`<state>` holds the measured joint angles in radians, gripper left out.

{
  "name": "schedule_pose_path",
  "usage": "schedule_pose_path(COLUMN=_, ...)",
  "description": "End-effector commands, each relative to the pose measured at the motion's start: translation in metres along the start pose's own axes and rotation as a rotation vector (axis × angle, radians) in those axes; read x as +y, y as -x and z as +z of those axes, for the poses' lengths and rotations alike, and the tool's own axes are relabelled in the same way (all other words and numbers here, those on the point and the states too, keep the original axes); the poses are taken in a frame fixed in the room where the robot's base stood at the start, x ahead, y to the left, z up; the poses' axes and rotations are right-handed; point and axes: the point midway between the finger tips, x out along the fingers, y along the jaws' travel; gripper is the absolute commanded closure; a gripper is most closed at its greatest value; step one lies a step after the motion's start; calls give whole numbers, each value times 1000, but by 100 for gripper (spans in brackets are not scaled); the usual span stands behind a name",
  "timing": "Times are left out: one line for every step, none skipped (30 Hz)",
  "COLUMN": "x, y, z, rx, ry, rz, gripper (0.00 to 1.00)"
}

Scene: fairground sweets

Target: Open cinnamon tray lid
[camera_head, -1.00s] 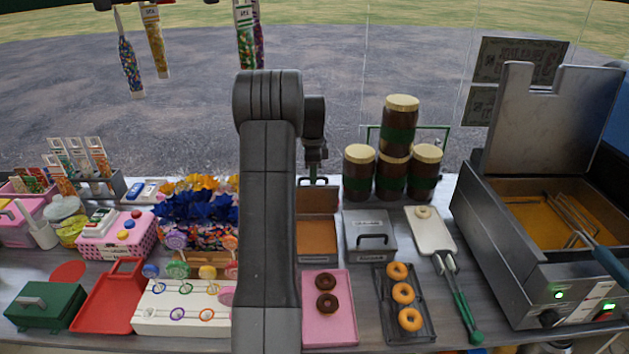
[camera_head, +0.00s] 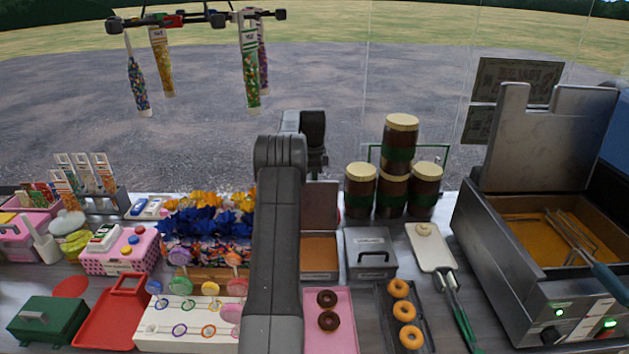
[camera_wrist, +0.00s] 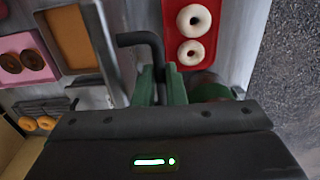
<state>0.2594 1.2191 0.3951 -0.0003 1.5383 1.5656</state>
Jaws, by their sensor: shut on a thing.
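The cinnamon tray (camera_head: 319,276) is a grey box with a flat orange-brown filling, just right of my arm in the head view. It also shows at the upper left of the wrist view (camera_wrist: 94,22). Its lid (camera_head: 320,203) stands raised at the tray's back edge, roughly upright. In the wrist view a dark bent handle (camera_wrist: 142,40) runs between the green fingers of my gripper (camera_wrist: 160,84). My gripper is shut on this handle, behind the lid. In the head view the fingertips are hidden.
A closed grey lidded box (camera_head: 371,262) stands right of the tray. Stacked brown jars (camera_head: 394,185) stand behind it. A pink tray (camera_head: 343,338) with chocolate doughnuts lies in front. The wrist view shows a red tray (camera_wrist: 171,42) with two pale doughnuts close to the handle.

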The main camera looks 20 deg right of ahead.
Motion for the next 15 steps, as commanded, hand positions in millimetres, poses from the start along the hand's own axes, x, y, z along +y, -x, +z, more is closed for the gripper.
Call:
schedule_pose_path(x=-4, y=-9, z=1, rx=-3, ry=0, rz=-10, gripper=100)
schedule_pose_path(x=-5, y=-9, z=1, rx=-3, ry=0, rz=-11, gripper=100)
schedule_pose_path(x=-5, y=-9, z=1, rx=-3, ry=0, rz=-11, gripper=100)
schedule_pose_path(x=-6, y=-9, z=1, rx=-3, ry=0, rz=-11, gripper=100)
schedule_pose_path(x=-6, y=-9, z=1, rx=-3, ry=0, rz=-11, gripper=100)
schedule_pose_path(x=-6, y=-9, z=2, rx=-3, ry=0, rz=-11, gripper=100)
schedule_pose_path(x=-6, y=-9, z=2, rx=-3, ry=0, rz=-11, gripper=100)
schedule_pose_path(x=-6, y=-9, z=2, rx=-3, ry=0, rz=-11, gripper=100)
schedule_pose_path(x=-6, y=-9, z=2, rx=-3, ry=0, rz=-11, gripper=100)
schedule_pose_path(x=-6, y=-9, z=2, rx=-3, ry=0, rz=-12, gripper=100)
schedule_pose_path(x=-6, y=-9, z=2, rx=-3, ry=0, rz=-12, gripper=100)
schedule_pose_path(x=-6, y=-8, z=2, rx=-3, ry=0, rz=-12, gripper=100)
schedule_pose_path(x=-6, y=-8, z=2, rx=-3, ry=0, rz=-12, gripper=100)
schedule_pose_path(x=-6, y=-8, z=2, rx=-3, ry=0, rz=-12, gripper=100)
schedule_pose_path(x=-6, y=-8, z=2, rx=-3, ry=0, rz=-13, gripper=82)
